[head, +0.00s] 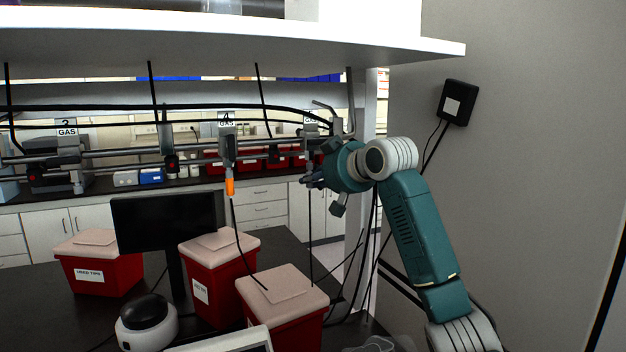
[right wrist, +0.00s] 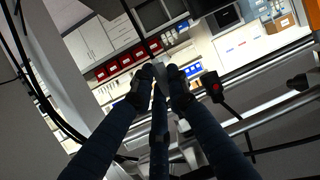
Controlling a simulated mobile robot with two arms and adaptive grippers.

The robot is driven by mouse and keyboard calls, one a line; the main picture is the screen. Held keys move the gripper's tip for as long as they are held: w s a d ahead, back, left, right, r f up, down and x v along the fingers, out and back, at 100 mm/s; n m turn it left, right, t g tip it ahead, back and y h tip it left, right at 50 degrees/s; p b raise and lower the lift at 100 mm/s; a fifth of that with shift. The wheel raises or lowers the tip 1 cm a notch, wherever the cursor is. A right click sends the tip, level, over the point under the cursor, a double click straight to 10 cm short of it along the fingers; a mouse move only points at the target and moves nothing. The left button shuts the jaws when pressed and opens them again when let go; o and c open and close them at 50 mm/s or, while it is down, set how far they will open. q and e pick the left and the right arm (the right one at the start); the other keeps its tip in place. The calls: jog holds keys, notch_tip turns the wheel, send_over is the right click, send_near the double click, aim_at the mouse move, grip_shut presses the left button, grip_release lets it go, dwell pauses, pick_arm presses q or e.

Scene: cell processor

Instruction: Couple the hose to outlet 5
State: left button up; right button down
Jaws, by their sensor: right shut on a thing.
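My right gripper (head: 312,180) is at the pipe rail, in front of and below the rightmost outlet label (head: 310,117), whose number I cannot read. A thin black hose (head: 310,225) hangs straight down below the gripper. In the wrist view a dark line runs up-left from the fingertips. The outlet's mouth is hidden by the gripper, so I cannot tell whether they touch. My left gripper is out of view.
Outlet 4 (head: 227,119) has an orange connector (head: 229,187) with a black hose. Outlet 3 (head: 66,126) is further left. Red bins (head: 222,280) and a dark monitor (head: 165,222) stand on the bench below. A white shelf (head: 230,48) overhangs; a grey wall (head: 530,180) is right.

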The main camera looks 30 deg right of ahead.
jog(key=shift+r+p, duration=0.35)
jog(key=shift+p, duration=0.05)
jog(key=shift+f, duration=0.1)
jog(key=c, duration=1.6)
grip_release()
jog(key=shift+c, duration=0.2)
jog(key=v, duration=1.2)
